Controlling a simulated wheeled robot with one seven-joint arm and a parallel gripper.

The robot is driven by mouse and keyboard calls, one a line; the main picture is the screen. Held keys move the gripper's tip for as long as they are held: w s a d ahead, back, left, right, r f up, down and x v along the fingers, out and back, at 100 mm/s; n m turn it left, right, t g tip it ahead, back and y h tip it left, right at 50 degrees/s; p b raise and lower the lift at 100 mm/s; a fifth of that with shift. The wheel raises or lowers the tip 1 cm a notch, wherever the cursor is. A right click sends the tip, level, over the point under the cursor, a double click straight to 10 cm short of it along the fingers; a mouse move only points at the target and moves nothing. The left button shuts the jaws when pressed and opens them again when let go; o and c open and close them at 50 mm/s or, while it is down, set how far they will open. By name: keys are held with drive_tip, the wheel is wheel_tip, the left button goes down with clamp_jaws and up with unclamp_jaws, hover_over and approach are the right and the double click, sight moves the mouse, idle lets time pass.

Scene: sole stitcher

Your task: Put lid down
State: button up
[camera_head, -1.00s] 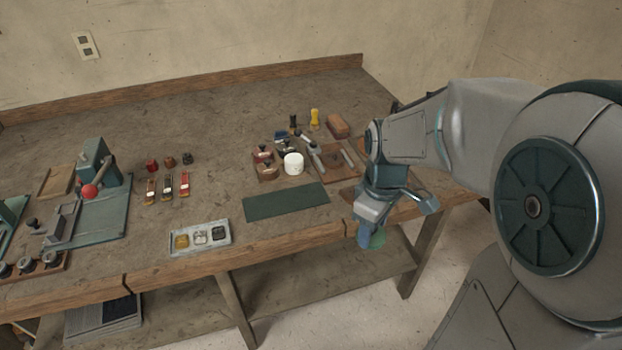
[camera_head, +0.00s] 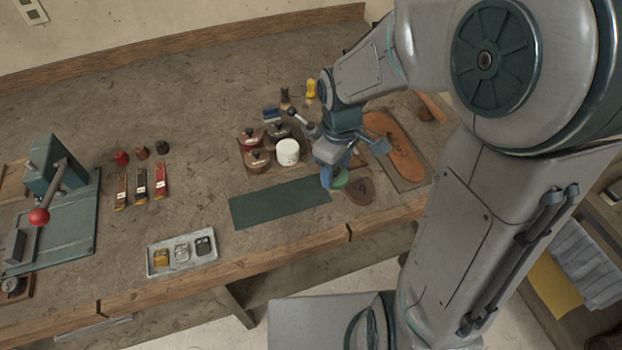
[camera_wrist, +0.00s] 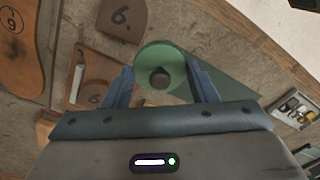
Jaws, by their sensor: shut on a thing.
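My gripper (camera_head: 335,183) is over the table, by the right end of the dark green mat (camera_head: 280,203). It is shut on a round green lid (camera_wrist: 160,52) with a dark knob (camera_wrist: 160,78). In the wrist view the lid sits between the two fingers, with the mat (camera_wrist: 228,76) partly behind it. In the head view the lid (camera_head: 341,180) shows only partly beside the fingers; whether it touches the surface I cannot tell. A white jar (camera_head: 288,151) stands upright just behind the mat, to the left of my gripper.
A brown heel piece (camera_head: 358,192) lies right of the gripper, and an orange-brown sole (camera_head: 391,146) lies behind it. Pots with knobs (camera_head: 257,160) crowd around the jar. A grey tray (camera_head: 152,266) is at the front left. The table between tray and mat is clear.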

hover_over(311, 191)
wheel_tip(311, 191, down, 3)
drive_tip(key=shift+f, duration=2.2)
drive_tip(key=shift+f, duration=0.2)
drive_tip(key=o, duration=0.7)
drive_tip(key=shift+c, duration=0.2)
wheel_tip(311, 191, up, 13)
drive_tip(key=shift+f+p, duration=0.2)
drive_tip(key=shift+p, duration=0.1)
